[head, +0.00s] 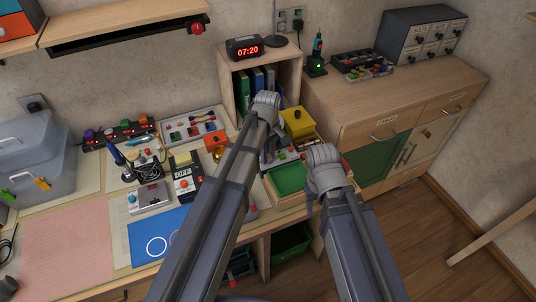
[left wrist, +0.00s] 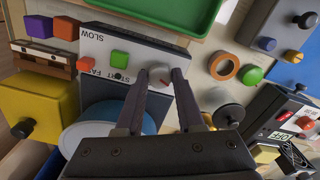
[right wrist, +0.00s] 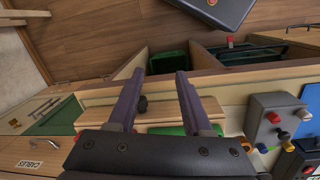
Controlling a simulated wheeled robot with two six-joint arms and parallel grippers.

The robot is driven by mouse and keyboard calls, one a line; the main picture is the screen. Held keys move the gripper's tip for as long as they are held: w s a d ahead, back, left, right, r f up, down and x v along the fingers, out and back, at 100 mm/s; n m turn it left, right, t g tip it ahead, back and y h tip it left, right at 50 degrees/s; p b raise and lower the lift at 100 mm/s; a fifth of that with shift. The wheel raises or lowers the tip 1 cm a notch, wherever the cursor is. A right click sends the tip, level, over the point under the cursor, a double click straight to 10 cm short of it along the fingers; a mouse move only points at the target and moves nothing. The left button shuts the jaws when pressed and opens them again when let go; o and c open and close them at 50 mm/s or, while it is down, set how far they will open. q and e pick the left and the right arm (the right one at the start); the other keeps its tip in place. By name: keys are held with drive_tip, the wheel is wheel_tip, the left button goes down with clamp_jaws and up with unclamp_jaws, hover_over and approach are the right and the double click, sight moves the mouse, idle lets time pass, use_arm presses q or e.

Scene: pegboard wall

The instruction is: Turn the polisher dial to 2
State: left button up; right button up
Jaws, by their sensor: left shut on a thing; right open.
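The polisher (left wrist: 142,50) shows in the left wrist view as a dark box with a pale face lettered SLOW, START and FAST. Its green button (left wrist: 120,60) sits beside the dial. The dial (left wrist: 159,75) is a small pale knob with a red mark. My left gripper (left wrist: 159,80) is shut on the dial, one finger on each side. The scale numbers are too small to read.
A green tray (head: 288,179) lies close to my right gripper. A yellow box (left wrist: 38,105) and a blue-and-white disc (left wrist: 92,142) stand close to the polisher. Other devices with knobs, including an OFF-labelled box (head: 185,185), crowd the bench to the left.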

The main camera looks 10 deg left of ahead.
use_arm(q)
clamp_jaws()
drive_tip(key=shift+m, duration=0.3)
drive_tip(key=m, duration=0.3)
drive_tip(key=shift+m, duration=0.4)
drive_tip(key=m, duration=0.4)
drive_tip(key=shift+m, duration=0.3)
drive_tip(key=m, duration=0.4)
drive_tip(key=shift+m, duration=2.3)
drive_tip(key=o, duration=0.6)
unclamp_jaws()
